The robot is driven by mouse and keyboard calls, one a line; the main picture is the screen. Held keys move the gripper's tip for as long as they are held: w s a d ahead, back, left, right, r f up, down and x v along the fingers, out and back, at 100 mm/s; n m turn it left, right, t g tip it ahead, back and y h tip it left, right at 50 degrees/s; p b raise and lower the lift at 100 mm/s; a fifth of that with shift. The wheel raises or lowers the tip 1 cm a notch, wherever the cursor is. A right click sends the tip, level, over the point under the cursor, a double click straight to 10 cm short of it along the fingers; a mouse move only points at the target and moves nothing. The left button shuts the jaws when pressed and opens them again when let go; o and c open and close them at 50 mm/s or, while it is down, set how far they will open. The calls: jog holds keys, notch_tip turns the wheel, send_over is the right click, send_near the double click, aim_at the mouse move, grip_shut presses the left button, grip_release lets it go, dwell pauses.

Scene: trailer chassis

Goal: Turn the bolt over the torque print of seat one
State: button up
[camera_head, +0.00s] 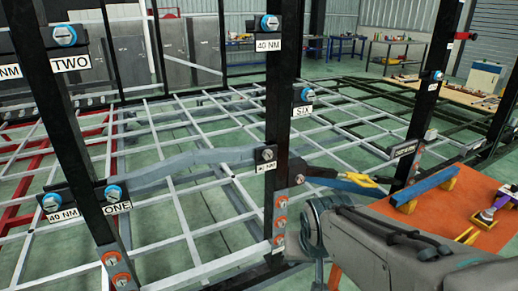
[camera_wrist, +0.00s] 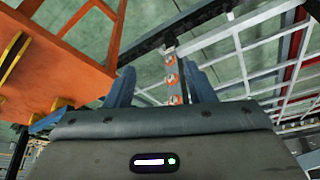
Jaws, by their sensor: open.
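The seat one plate has a white "ONE" label (camera_head: 117,208) under a blue-collared bolt (camera_head: 114,194). To its left, another blue-collared bolt (camera_head: 51,202) sits over a "40 NM" print (camera_head: 63,216). Both are on the black bracket by the lower left post. My gripper (camera_wrist: 160,88) is open and empty in the wrist view, its two blue-grey fingers apart. Beyond them is a post foot with orange-ringed bolts (camera_wrist: 172,76). In the head view my gripper is low at centre right, well right of the seat one bolts, which the wrist view does not show.
A "TWO" label (camera_head: 71,63) with a blue-collared bolt (camera_head: 65,35) is above left. The middle post (camera_head: 277,110) stands between my gripper and seat one. White frame bars (camera_head: 200,195) lie low. An orange tool table (camera_head: 465,215) is at the right.

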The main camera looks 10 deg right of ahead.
jog(key=w+d+r+m+t+p, duration=0.15)
jog(key=w+d+m+t, duration=0.3)
jog(key=w, duration=0.65)
jog(key=m+t+y+p, duration=0.3)
jog(key=m+t+y, duration=0.3)
jog(key=m+t, duration=0.2)
send_near(269, 156)
jog(key=p+x, duration=0.3)
jog(key=x, duration=0.5)
jog(key=shift+w+a, duration=0.1)
jog(key=shift+w, duration=0.1)
jog(key=shift+c, duration=0.3)
jog(key=c, duration=0.9)
